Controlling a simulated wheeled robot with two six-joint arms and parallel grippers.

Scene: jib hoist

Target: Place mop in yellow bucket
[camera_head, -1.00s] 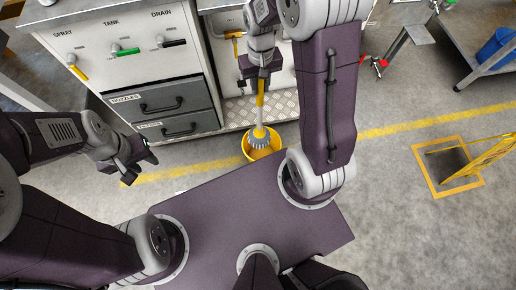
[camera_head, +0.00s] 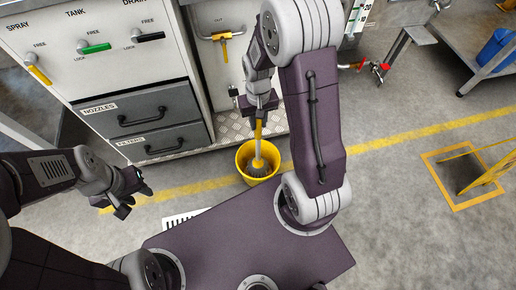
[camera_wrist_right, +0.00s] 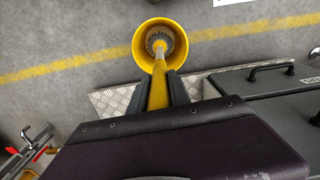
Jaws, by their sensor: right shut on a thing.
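The yellow bucket (camera_head: 241,164) stands on the floor in front of the cabinet; the right wrist view shows its round rim (camera_wrist_right: 137,46). The mop (camera_head: 258,131) is upright, with a yellow handle, a pale lower shaft and a grey head. Its head is within the bucket's opening in both views; whether it touches the bottom I cannot tell. My right gripper (camera_head: 260,108) is shut on the mop's handle (camera_wrist_right: 158,93) above the bucket. My left gripper (camera_head: 134,202) is empty, its fingers apart, off to the left over the floor.
The cabinet with drawers (camera_head: 150,118) and a checker-plate ledge (camera_head: 232,127) stands just behind the bucket. A valve with red handles (camera_head: 380,68) and a cart with a blue bin (camera_head: 494,47) are at the right.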

